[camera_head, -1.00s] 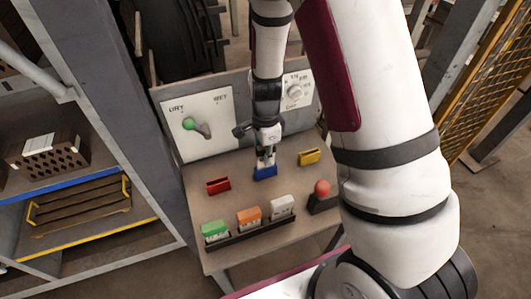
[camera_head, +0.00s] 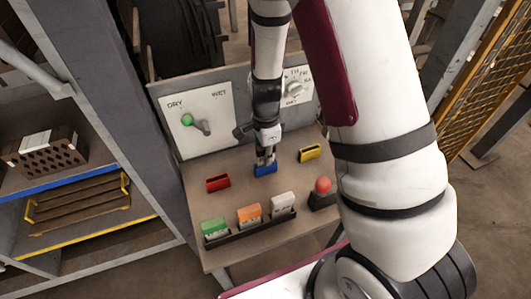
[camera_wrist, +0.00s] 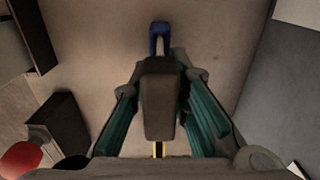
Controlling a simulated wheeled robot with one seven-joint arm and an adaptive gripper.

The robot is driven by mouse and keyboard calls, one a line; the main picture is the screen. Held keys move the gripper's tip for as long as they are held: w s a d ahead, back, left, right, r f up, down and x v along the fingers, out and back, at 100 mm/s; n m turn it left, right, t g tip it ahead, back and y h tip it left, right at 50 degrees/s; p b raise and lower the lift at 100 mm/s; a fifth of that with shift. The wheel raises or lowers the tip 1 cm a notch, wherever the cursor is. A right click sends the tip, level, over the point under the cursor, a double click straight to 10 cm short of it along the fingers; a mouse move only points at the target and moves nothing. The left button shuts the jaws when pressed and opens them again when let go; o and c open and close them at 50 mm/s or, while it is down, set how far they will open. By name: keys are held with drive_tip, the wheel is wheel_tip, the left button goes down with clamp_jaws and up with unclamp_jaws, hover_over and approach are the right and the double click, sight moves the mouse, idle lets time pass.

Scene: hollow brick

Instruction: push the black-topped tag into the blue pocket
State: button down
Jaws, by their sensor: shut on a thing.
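The blue pocket (camera_head: 265,170) stands on the table between the red and yellow pockets. My gripper (camera_head: 265,160) points down right over it. In the wrist view my gripper (camera_wrist: 160,98) is shut on the black-topped tag (camera_wrist: 160,100), with a teal-padded finger on each side. The tag's dark top fills the middle of that view and hides most of what lies below. One end of the blue pocket (camera_wrist: 160,29) shows just beyond the tag. The tag's lower part is hidden, so I cannot tell how deep it sits in the pocket.
A red pocket (camera_head: 218,183) lies to the left and a yellow pocket (camera_head: 310,152) to the right. A black rack (camera_head: 250,230) with green, orange and white tags is in front. A red button (camera_head: 323,185) is at the right. An upright panel (camera_head: 200,122) stands behind.

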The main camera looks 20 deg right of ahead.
drive_tip(key=shift+f, duration=0.15)
drive_tip(key=c, duration=1.4)
unclamp_jaws()
drive_tip(key=shift+c, duration=0.2)
wheel_tip(320, 180, up, 12)
